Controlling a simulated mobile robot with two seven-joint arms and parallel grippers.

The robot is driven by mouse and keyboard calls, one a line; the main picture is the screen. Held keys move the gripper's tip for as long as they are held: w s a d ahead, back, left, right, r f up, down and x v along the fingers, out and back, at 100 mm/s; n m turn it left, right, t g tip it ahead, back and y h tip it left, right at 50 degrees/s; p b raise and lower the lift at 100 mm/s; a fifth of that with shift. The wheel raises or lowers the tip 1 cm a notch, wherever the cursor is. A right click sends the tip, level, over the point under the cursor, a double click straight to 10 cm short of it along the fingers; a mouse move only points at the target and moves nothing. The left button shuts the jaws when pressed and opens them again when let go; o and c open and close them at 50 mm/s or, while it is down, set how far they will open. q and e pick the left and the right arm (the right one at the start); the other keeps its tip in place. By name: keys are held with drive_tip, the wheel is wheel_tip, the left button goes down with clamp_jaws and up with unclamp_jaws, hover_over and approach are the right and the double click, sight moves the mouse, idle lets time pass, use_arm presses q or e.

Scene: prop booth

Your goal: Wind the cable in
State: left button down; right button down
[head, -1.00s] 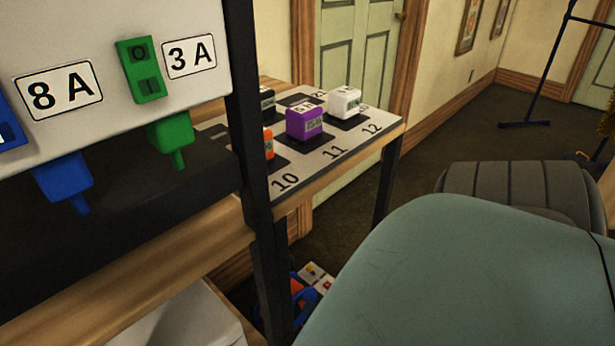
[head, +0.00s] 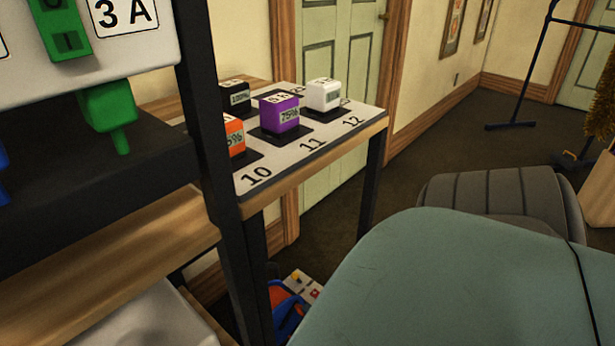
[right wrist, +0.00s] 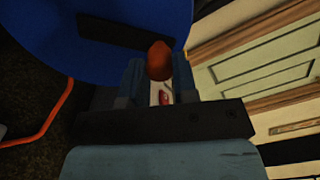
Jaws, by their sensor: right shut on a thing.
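A blue reel (right wrist: 115,22) with a dark slot fills the top left of the right wrist view. An orange-red knob (right wrist: 159,58) stands out from it. My right gripper (right wrist: 158,72) is shut on this knob, one finger on each side. An orange tube (right wrist: 52,112) curves at the left. In the head view, part of a blue and orange object (head: 288,316) with a pale panel (head: 303,284) shows low behind the shelf post; my teal arm hides the rest. I cannot make out the cable. My left gripper is not in view.
A shelf post (head: 222,190) and a numbered table (head: 283,176) with several coloured blocks stand at the left and middle. A panel (head: 150,50) with green plugs is at the upper left. Dark floor (head: 440,150) is clear toward the rack (head: 545,70).

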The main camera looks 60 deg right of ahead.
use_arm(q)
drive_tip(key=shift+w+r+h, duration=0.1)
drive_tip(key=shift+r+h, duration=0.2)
use_arm(e)
drive_tip(key=shift+d+f+m, duration=0.1)
drive_tip(key=shift+m, duration=0.2)
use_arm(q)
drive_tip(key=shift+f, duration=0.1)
use_arm(e)
drive_tip(key=c, duration=0.9)
unclamp_jaws()
use_arm(q)
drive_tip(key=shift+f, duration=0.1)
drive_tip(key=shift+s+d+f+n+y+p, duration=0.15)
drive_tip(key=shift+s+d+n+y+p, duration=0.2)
drive_tip(key=shift+p, duration=0.35)
use_arm(e)
drive_tip(key=v, duration=1.3)
drive_tip(key=shift+s+f, duration=0.1)
drive_tip(key=shift+s, duration=0.3)
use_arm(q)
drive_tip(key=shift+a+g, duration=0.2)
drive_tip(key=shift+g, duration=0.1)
